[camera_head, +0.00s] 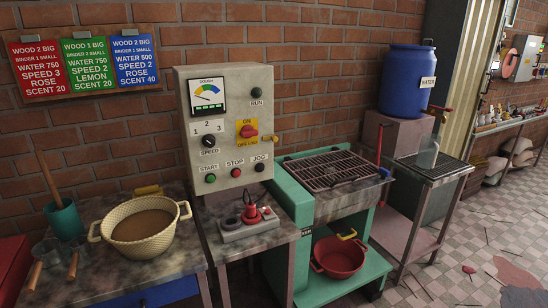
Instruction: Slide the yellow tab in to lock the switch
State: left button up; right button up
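A red rotary switch (249,131) sits on a yellow plate (241,123) marked ON, on the right half of the grey control box (220,82). A small, thin piece (271,138) sticks out to the right of the switch, near the box's right edge. It may be the tab, but it is too small to tell its colour or how far in it sits. Neither of my grippers is in view, and nothing touches the switch.
Below the box, a small table holds a grey block with a red plug (250,213). A woven basket (142,225) stands at left, a green machine with a grate (330,170) at right. A blue water barrel (407,78) stands at the back. The space before the box's face is clear.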

aim_at(275, 139)
jog(key=u, duration=0.55)
jog(key=k, duration=0.2)
jog(key=z, duration=1.9)
jog(key=i, duration=0.9)
jog(key=u, duration=0.45)
jog(key=i, duration=0.8)
jog(key=u, duration=0.8)
